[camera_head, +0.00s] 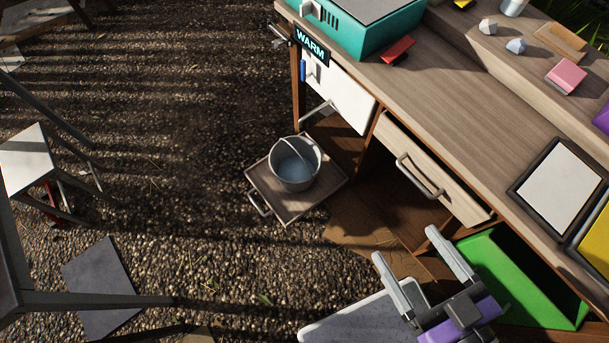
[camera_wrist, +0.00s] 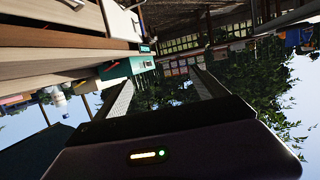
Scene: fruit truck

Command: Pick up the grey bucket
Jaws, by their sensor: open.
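The grey bucket (camera_head: 295,164) stands upright on a low pulled-out tray (camera_head: 262,194) with a handle, near the ground in the head view. Its thin wire handle arches across the open top, and the inside looks pale blue-grey. My gripper (camera_head: 404,256) is at the lower right of the head view, open and empty, well apart from the bucket, with its two fingers spread. In the wrist view my gripper (camera_wrist: 160,82) also shows open, with nothing between its fingers. The bucket does not show in the wrist view.
A wooden counter (camera_head: 440,75) with a half-open drawer (camera_head: 430,170) runs along the right. A green bin (camera_head: 515,275) stands beneath it near my gripper. A teal box (camera_head: 365,28) sits on the counter. Gravel left of the bucket is open; a white-topped stool (camera_head: 28,160) stands at the far left.

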